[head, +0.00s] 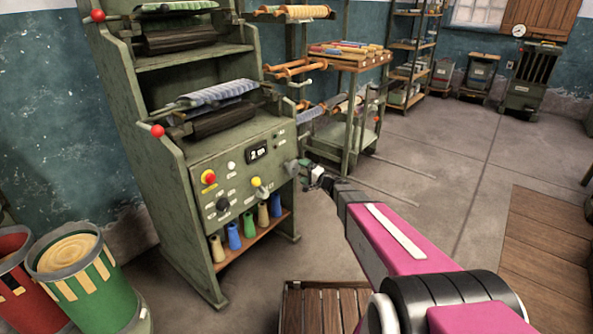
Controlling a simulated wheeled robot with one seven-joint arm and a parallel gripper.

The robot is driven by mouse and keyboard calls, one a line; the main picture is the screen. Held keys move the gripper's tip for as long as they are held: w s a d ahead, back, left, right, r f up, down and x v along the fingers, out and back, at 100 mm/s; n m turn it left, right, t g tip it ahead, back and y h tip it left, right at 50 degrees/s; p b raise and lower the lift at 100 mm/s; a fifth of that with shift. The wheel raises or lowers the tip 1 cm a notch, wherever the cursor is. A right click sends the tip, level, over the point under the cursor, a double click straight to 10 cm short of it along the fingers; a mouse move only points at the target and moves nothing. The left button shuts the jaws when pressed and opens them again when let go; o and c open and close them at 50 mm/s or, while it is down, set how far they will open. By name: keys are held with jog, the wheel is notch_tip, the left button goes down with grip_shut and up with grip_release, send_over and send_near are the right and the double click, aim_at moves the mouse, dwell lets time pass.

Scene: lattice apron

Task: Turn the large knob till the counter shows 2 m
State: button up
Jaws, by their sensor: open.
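The counter (257,152) is a small dark display on the green machine's sloped front panel (205,165). It appears to read 2 m. A round dark knob (222,204) sits at the panel's lower left. A grey round part (291,168) is at the panel's right edge, close beside my gripper. I cannot tell for certain which of them is the large knob. My gripper (303,172) is at the right end of the panel, small and partly hidden by my wrist. It is open; whether it touches the grey part is unclear.
The panel also bears a red button (208,177), a white knob (231,166) and a yellow-topped lever (258,185). Thread cones (249,226) stand on the shelf below. Bins (82,280) are at lower left, a wooden platform (318,305) in front. Open floor lies to the right.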

jog(key=shift+v, duration=2.15)
jog(key=shift+s, duration=0.15)
jog(key=s+d+f+n+g+h, duration=0.25)
jog(key=s+n+g+h, duration=0.4)
jog(key=s, duration=0.85)
jog(key=s+d+g+h, duration=0.4)
jog(key=s+d+h, duration=0.3)
jog(key=s+d, duration=0.5)
jog(key=shift+h, duration=0.35)
